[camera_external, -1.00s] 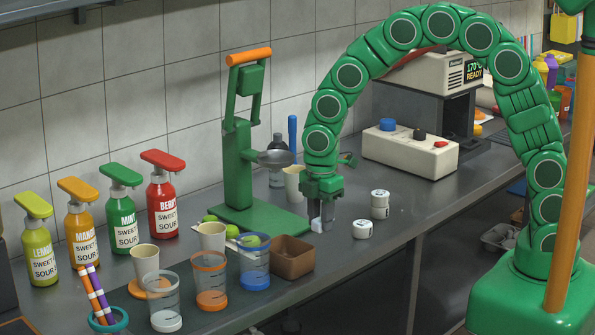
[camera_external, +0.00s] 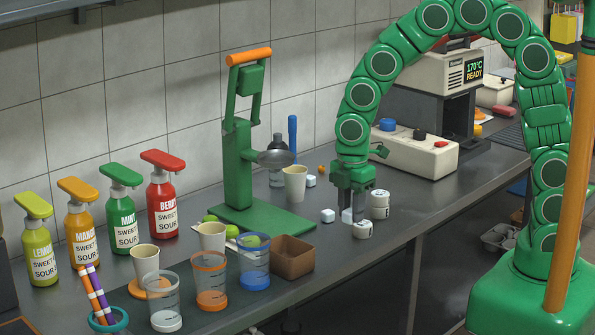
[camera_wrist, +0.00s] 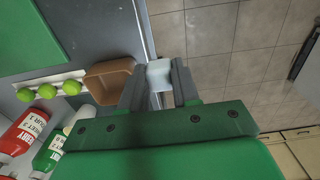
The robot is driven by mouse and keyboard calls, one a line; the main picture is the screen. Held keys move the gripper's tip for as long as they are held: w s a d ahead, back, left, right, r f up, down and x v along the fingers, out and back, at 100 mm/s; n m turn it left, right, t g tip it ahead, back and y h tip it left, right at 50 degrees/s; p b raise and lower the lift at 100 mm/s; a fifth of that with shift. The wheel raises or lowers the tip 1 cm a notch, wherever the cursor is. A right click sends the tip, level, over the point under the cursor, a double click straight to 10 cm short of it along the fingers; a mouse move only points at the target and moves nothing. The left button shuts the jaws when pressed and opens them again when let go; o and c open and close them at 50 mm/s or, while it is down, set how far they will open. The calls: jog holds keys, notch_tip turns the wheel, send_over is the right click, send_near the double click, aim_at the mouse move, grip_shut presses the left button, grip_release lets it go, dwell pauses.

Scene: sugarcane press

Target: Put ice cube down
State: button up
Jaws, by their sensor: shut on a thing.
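My gripper (camera_external: 352,217) is low over the counter, pointing down, near its front edge. It is shut on a pale ice cube (camera_wrist: 159,73), which shows between the fingertips in the wrist view. In the external view the fingers partly hide this cube (camera_external: 347,215), and I cannot tell whether it touches the counter. Another small white cube (camera_external: 328,216) lies on the counter just left of my gripper. A further small white cube (camera_external: 310,181) lies farther back, beside a paper cup (camera_external: 294,183).
White marked blocks (camera_external: 363,229) stand close to the right of my gripper, one pair stacked (camera_external: 380,205). A brown open box (camera_external: 292,258) is at front left, the green press (camera_external: 240,165) behind it. The counter's front edge is close, with floor (camera_wrist: 235,55) beyond.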

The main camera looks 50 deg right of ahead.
jog(key=w+d+m, duration=0.6)
jog(key=w+d, duration=0.4)
jog(key=w, duration=0.2)
jog(key=w+d+m, duration=0.4)
jog(key=d, duration=0.8)
jog(key=w+d+m, duration=0.4)
jog(key=d, duration=0.8)
jog(key=w+d+m, duration=0.4)
jog(key=w+d, duration=0.1)
jog(key=d, duration=0.7)
jog(key=shift+w+d+f, duration=0.6)
jog(key=shift+w+f, duration=1)
jog(key=shift+w, duration=0.5)
jog(key=shift+w+d+f, duration=0.65)
jog(key=shift+w+f, duration=0.95)
jog(key=shift+w, duration=0.5)
jog(key=shift+w+d+f, duration=0.6)
jog(key=shift+w+f, duration=1)
jog(key=shift+w, duration=0.5)
jog(key=shift+f, duration=0.1)
jog(key=shift+w+d+f, duration=0.1)
jog(key=shift+w+f, duration=0.15)
jog(key=shift+f, duration=1.5)
jog(key=shift+f, duration=0.1)
